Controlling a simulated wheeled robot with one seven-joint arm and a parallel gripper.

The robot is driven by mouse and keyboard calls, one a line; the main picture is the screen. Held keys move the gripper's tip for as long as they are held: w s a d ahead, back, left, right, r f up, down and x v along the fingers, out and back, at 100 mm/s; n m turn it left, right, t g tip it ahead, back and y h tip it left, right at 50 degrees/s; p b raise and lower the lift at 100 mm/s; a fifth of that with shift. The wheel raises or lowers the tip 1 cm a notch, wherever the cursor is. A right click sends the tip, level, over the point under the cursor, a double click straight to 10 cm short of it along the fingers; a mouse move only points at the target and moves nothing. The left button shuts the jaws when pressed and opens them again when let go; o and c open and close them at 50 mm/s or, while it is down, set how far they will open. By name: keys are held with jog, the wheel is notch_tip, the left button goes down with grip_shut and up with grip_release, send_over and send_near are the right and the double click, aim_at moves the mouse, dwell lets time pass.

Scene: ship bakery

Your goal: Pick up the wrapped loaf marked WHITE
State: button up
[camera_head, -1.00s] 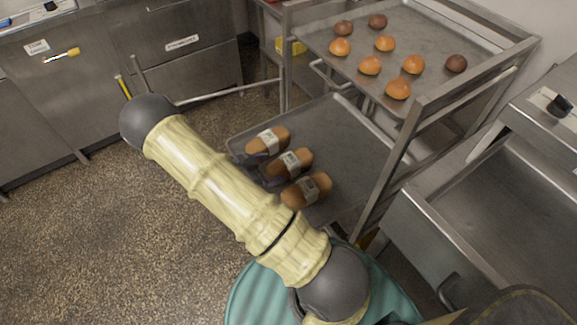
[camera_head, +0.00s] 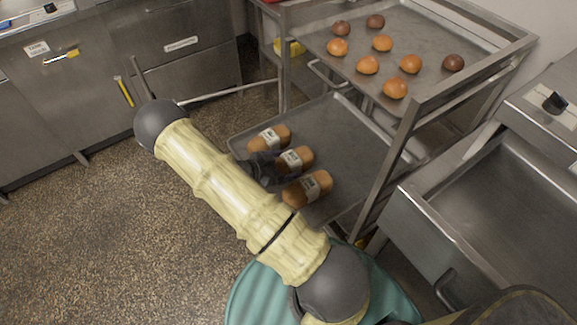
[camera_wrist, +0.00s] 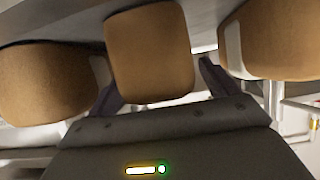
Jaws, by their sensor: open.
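Three wrapped brown loaves with pale label bands lie in a row on the lower tray: the far loaf (camera_head: 280,134), the middle loaf (camera_head: 304,157) and the near loaf (camera_head: 322,181). The label words are too small to read, so I cannot tell which is marked WHITE. My gripper (camera_head: 268,167) is open at the left end of the middle loaf, partly hidden by my arm. In the wrist view, my dark fingers (camera_wrist: 160,88) stand on either side of the middle loaf (camera_wrist: 150,50), which fills the gap. The other loaves lie close outside the fingers, at left (camera_wrist: 45,82) and right (camera_wrist: 285,40).
The lower tray (camera_head: 345,128) sits in a metal rack whose near post (camera_head: 390,165) rises right of the loaves. An upper tray (camera_head: 435,50) holds several buns above and behind. A steel sink (camera_head: 510,205) is at right. Open floor (camera_head: 90,240) lies left.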

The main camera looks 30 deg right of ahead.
jog(key=shift+s+a+f, duration=0.1)
jog(key=shift+f, duration=0.25)
jog(key=shift+a, duration=0.1)
jog(key=c, duration=1.2)
notch_tip(320, 180, up, 10)
jog(key=shift+r+p, duration=0.1)
jog(key=shift+p, duration=0.45)
jog(key=shift+w, duration=0.2)
